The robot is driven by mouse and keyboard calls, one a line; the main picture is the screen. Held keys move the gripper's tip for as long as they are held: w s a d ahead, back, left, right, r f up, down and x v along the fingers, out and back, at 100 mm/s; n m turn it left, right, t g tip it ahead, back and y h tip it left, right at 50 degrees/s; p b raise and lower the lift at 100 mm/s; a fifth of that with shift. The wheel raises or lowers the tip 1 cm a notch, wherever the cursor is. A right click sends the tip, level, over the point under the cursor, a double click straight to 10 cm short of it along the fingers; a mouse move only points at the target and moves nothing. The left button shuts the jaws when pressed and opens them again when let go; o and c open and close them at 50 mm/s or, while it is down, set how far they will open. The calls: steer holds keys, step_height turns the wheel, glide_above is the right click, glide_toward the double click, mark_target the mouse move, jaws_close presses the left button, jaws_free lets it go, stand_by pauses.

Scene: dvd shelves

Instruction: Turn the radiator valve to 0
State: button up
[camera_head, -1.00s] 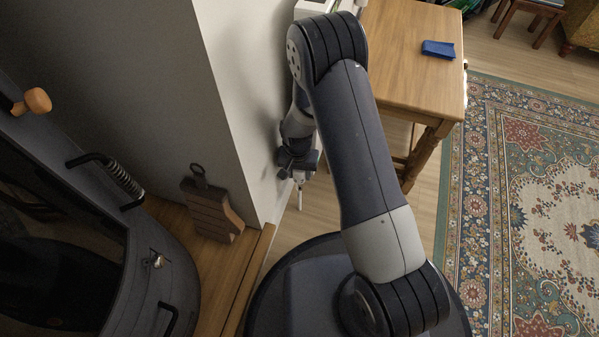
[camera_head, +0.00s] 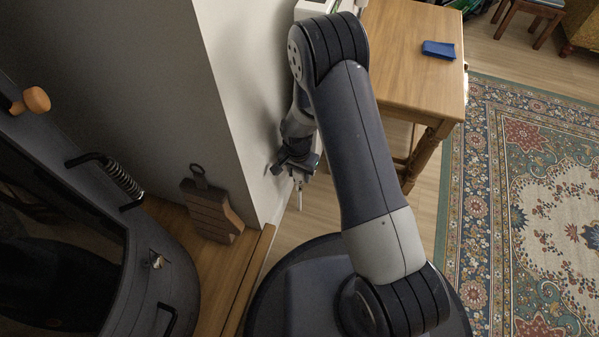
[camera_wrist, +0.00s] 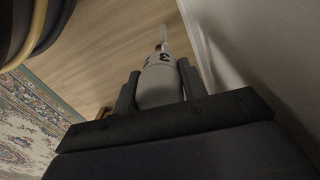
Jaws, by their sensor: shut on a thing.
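The radiator valve (camera_wrist: 160,80) is a white, rounded knob with dark numerals, in the wrist view. A 3 can be made out on its far end. A thin white pipe runs from it toward the floor. My gripper (camera_wrist: 158,88) has one finger on each side of the knob and is shut on it. In the head view, my gripper (camera_head: 297,174) is low beside the white wall, and the valve there is too small and covered to make out well. The numeral at the valve's pointer cannot be told.
The white wall (camera_head: 240,90) stands close on the left of my gripper. A wooden table (camera_head: 400,50) with a blue object (camera_head: 438,49) is on the right. A stove (camera_head: 150,290) and a brown wooden board (camera_head: 210,212) are at left. A patterned rug (camera_head: 540,200) covers the right floor.

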steer(key=o, duration=1)
steer(key=r+p, duration=0.2)
steer(key=r, duration=0.3)
steer(key=r+p, duration=0.2)
steer(key=r, duration=0.3)
steer(key=shift+w+a+r, duration=0.1)
steer(key=shift+a+r, duration=0.1)
steer(key=shift+r, duration=0.2)
